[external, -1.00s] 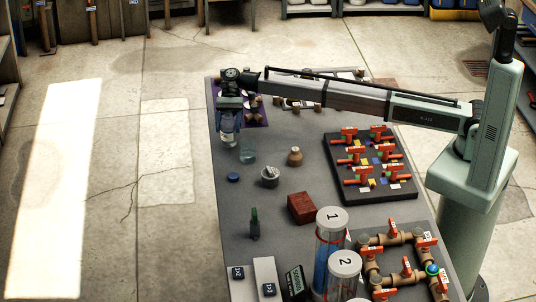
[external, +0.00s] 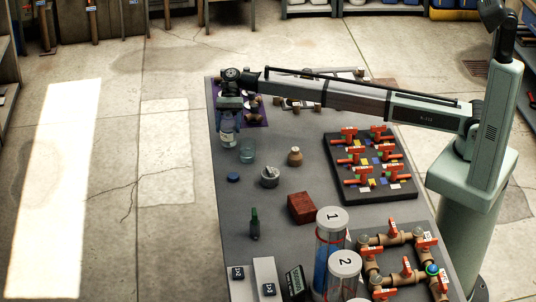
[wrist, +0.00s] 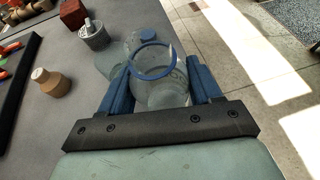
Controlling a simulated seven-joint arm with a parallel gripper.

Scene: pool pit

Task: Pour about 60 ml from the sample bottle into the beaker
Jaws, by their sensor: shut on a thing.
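The sample bottle (external: 228,133) is clear with a blue ring at its mouth. It is in my gripper (external: 229,112) at the far left edge of the table, looking roughly upright. In the wrist view the blue fingers (wrist: 160,88) are shut on both sides of the bottle (wrist: 168,94), with its open mouth up between them. The clear beaker (external: 247,151) stands on the table just right of and nearer than the bottle. In the wrist view the beaker (wrist: 110,61) is partly hidden behind the bottle. I cannot read the liquid level in either.
A blue cap (external: 233,177), a mortar with pestle (external: 270,177) and a brown flask-like piece (external: 295,156) stand near the beaker. The table's left edge is close.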

